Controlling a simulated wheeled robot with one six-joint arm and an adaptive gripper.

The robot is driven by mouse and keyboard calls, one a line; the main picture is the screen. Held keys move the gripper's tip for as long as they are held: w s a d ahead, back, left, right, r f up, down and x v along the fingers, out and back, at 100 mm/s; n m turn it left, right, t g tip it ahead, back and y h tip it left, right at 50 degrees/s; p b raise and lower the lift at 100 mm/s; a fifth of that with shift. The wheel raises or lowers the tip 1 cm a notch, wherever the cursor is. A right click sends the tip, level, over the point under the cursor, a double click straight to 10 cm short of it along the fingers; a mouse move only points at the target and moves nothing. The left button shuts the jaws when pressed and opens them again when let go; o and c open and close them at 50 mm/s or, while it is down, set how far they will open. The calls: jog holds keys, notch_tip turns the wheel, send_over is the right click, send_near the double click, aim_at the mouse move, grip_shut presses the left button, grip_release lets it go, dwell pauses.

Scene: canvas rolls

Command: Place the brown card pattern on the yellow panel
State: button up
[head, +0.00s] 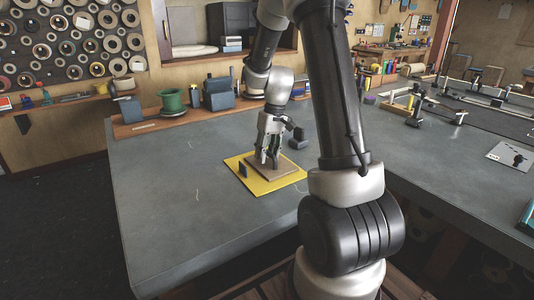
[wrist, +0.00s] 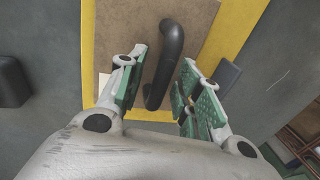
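The brown card pattern (head: 284,171) lies flat on the yellow panel (head: 257,188) on the grey bench. In the wrist view the brown card (wrist: 122,30) has a black bar handle (wrist: 172,45) on top, and yellow panel (wrist: 240,20) shows along its sides. My gripper (head: 268,158) is low over the card. In the wrist view my gripper (wrist: 163,62) is open, its green-padded fingers on either side of the handle with gaps visible. The fingers and wrist hide the card's near part.
Another dark block (head: 298,139) sits behind the panel on the bench. A green spool (head: 172,101) and grey boxes stand along the back ledge. The bench front left is clear.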

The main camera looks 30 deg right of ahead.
jog(key=shift+r, duration=0.1)
notch_tip(320, 180, up, 11)
jog(key=d, duration=0.2)
jog(key=s+a+r+t+h, duration=0.1)
jog(key=s+a+r, duration=0.1)
jog(key=s+r, duration=0.3)
jog(key=s+a+r+t, duration=0.1)
jog(key=s+a+r, duration=0.2)
jog(key=s, duration=0.3)
jog(key=s+a+t+h, duration=0.1)
jog(key=s+a+t, duration=0.1)
jog(key=s, duration=1)
jog(key=shift+s+f, duration=0.25)
jog(key=shift+s, duration=0.1)
